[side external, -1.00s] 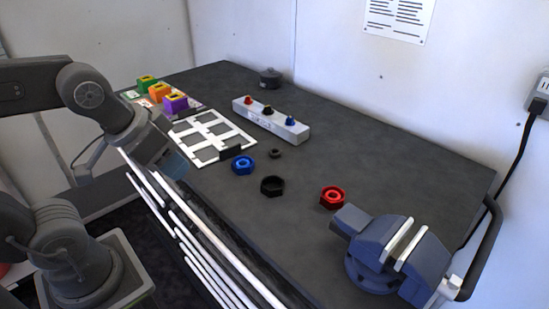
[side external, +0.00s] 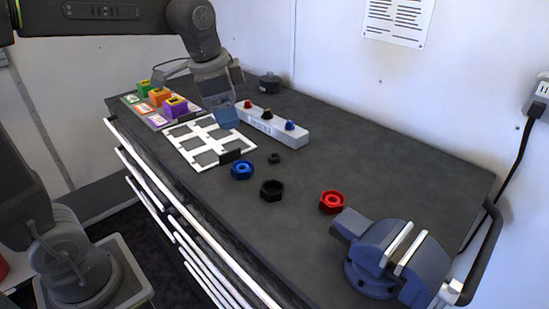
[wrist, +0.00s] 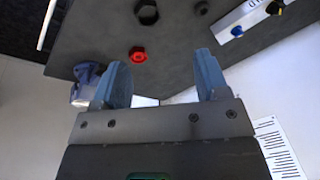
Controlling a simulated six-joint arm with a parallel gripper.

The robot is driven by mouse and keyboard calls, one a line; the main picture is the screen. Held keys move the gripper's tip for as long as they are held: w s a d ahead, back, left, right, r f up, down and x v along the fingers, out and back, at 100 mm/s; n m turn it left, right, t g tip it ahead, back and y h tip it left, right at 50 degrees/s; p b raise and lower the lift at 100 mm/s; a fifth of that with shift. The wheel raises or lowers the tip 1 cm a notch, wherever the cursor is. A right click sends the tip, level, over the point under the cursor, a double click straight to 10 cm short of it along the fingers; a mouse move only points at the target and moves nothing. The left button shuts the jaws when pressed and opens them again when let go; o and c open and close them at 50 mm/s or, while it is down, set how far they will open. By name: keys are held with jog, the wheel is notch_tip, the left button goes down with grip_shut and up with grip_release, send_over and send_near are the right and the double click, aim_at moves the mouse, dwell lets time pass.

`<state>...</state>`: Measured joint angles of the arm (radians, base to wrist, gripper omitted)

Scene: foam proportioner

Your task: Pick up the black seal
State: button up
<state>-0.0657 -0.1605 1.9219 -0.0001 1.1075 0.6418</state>
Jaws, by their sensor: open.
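A small black ring (side external: 274,158), which looks like the black seal, lies on the dark bench between the blue nut and the grey block. In the wrist view the small black ring (wrist: 201,8) is near the top edge. A larger black hex nut (side external: 272,190) lies in front of it and also shows in the wrist view (wrist: 147,12). My gripper (side external: 228,118) is raised over the area between the white grid and the grey block, left of the ring and apart from it. In the wrist view its blue fingers (wrist: 162,62) are spread, with nothing between them.
A blue nut (side external: 242,170) and red nut (side external: 332,202) lie nearby. A grey block (side external: 292,137) with coloured knobs stands behind the ring. A white grid (side external: 186,151) and coloured blocks (side external: 160,95) are left, a vise (side external: 385,262) front right.

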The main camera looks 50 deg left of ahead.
jog(key=w+a+f+m+g, duration=0.1)
jog(key=w+m, duration=0.1)
jog(key=w, duration=0.3)
jog(key=w+a+f+m+g, duration=0.1)
jog(key=w+a+f+m, duration=0.1)
jog(key=w, duration=0.3)
jog(key=m+g, duration=0.1)
jog(key=m, duration=0.3)
send_over(276, 156)
jog(key=f, duration=1.3)
jog(key=shift+s+a+f, duration=0.1)
jog(key=shift+a+f, duration=0.05)
jog(key=shift+a, duration=0.2)
jog(key=shift+d+f, duration=0.15)
jog(key=shift+f, duration=1.2)
jog(key=shift+d+f, duration=0.1)
jog(key=shift+f, duration=1.25)
jog(key=shift+c, duration=0.2)
jog(key=c, duration=1)
jog(key=shift+o, duration=0.2)
jog(key=shift+r, duration=0.15)
